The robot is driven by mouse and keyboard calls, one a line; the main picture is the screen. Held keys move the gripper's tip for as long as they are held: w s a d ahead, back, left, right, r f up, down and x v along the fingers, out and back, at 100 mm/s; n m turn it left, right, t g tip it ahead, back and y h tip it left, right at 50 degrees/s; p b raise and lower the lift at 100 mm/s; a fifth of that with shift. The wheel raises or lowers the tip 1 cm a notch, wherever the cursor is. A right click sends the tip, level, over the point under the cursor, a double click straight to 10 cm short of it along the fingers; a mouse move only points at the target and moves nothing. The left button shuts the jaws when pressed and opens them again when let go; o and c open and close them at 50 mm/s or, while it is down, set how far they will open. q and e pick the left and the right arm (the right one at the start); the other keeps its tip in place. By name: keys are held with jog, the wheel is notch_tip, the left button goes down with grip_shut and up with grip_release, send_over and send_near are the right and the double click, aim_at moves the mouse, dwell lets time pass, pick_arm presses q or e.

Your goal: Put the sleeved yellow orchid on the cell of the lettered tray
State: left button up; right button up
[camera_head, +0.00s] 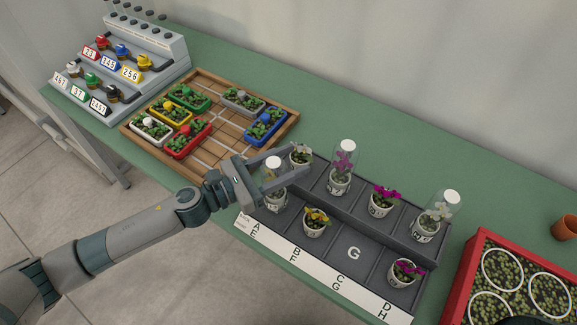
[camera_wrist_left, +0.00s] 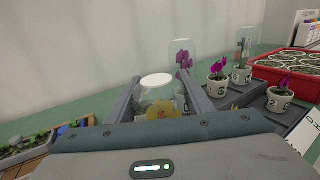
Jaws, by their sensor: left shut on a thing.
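The sleeved yellow orchid (camera_wrist_left: 165,108) has a clear sleeve with a white cap, and its yellow bloom shows in the left wrist view. My left gripper (camera_head: 278,178) is shut on its sleeve, one finger on each side. The cell marked G (camera_head: 353,253) is empty.
Tray neighbours are an unsleeved yellow orchid (camera_head: 316,222), a white orchid (camera_head: 300,153), a sleeved pink orchid (camera_head: 342,168), magenta orchids (camera_head: 384,200) and a sleeved white orchid (camera_head: 435,218). A wooden tray (camera_head: 215,88) of planters lies left. A red crate (camera_head: 461,285) stands right.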

pick_arm(q)
notch_tip(320, 180, down, 2)
jog(key=shift+f, duration=0.15)
dwell(0.3)
jog(key=shift+f, duration=0.2)
jog(key=o, duration=1.5)
jog(key=shift+r, duration=0.1)
jog(key=shift+r, duration=0.15)
